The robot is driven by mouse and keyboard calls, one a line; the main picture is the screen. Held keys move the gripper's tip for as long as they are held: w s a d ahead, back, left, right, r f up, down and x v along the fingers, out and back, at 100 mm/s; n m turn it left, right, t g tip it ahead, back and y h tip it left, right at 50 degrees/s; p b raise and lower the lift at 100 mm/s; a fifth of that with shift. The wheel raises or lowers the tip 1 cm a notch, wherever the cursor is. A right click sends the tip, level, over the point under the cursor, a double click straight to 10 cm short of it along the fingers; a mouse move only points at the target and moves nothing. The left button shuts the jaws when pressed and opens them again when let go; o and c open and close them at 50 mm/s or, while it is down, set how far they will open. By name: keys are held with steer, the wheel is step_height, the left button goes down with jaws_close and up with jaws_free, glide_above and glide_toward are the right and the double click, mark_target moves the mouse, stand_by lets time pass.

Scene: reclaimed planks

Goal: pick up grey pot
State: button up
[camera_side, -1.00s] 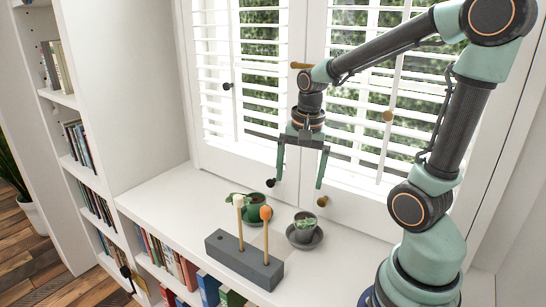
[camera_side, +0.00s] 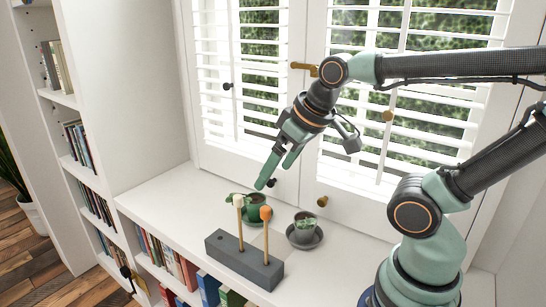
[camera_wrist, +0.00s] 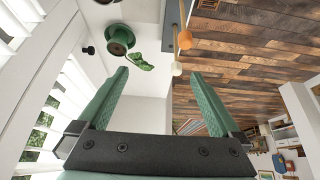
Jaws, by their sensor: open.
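The grey pot (camera_side: 305,224) with a small green plant stands on a dark saucer (camera_side: 317,240) on the white window-seat top. My gripper (camera_side: 268,184) is open and empty, tilted down to the left. Its fingertips are above and left of the grey pot, apart from it, and nearer to the green pot (camera_side: 258,205). In the wrist view, my open gripper (camera_wrist: 160,78) has nothing between its fingers. The green pot (camera_wrist: 121,36) shows there with its leaf; I cannot make out the grey pot, only a dark bit at the top edge.
A grey block (camera_side: 240,262) with two upright sticks, one cream-tipped (camera_side: 238,203) and one orange-tipped (camera_side: 266,214), stands in front of the pots. Shuttered windows (camera_side: 255,80) with knobs rise behind. The ledge's left part is clear. Books (camera_side: 170,258) fill the shelves below.

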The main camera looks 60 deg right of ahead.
steer(key=n, duration=0.1)
steer(key=n+g, duration=0.6)
steer(key=n, duration=0.9)
glide_toward(306, 216)
steer(key=w+d+f, duration=0.1)
steer(key=d+f, duration=0.1)
steer(key=d, duration=0.1)
step_height(306, 216, down, 6)
steer(key=shift+w+f, duration=0.15)
steer(key=shift+f, duration=0.05)
steer(key=f, duration=0.3)
steer(key=shift+s+a+f, duration=0.2)
steer(key=shift+a+f, duration=0.1)
steer(key=shift+f, duration=0.85)
steer(key=shift+w, duration=0.1)
jaws_close()
steer(key=shift+r, duration=0.15)
